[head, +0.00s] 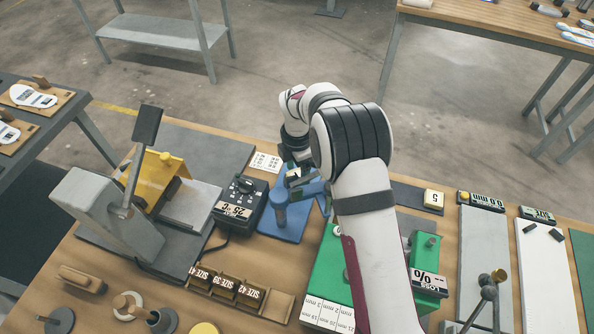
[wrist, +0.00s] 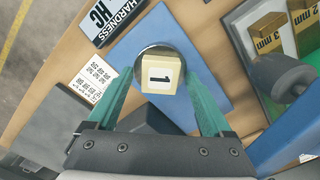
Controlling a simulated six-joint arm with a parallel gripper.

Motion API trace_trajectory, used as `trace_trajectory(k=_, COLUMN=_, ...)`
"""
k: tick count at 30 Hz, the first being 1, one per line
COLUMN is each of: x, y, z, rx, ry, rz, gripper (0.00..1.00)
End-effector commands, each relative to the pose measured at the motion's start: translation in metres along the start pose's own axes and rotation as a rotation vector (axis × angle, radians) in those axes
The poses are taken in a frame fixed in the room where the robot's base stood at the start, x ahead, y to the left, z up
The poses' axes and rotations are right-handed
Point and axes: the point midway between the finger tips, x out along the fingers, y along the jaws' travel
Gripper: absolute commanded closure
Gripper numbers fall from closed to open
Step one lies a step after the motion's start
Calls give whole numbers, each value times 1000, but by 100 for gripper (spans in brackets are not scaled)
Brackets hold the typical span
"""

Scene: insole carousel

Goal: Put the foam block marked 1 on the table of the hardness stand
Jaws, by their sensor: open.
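The foam block marked 1 (wrist: 161,76) is pale cream with a black 1 on a white label. In the wrist view it sits over the round metal table (wrist: 152,50) of the hardness stand, and appears to rest on it. The stand's blue base (wrist: 205,57) spreads around the disc; the blue stand (head: 284,226) also shows in the head view. My gripper (wrist: 158,73) is open, its teal fingers on either side of the block, with no clear contact visible.
A HARDNESS HC sign (wrist: 112,18) and a printed number card (wrist: 93,78) lie beside the stand.

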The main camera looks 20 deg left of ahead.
Motion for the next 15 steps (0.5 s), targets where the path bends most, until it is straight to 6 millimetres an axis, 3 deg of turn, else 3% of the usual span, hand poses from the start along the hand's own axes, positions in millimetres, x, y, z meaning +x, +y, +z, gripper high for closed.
trace_trajectory(k=5, x=-15, y=1, z=0, rx=-1, ry=-1, rz=2, gripper=16)
trace_trajectory(k=15, x=-104, y=1, z=0, rx=1, ry=-1, rz=4, gripper=16)
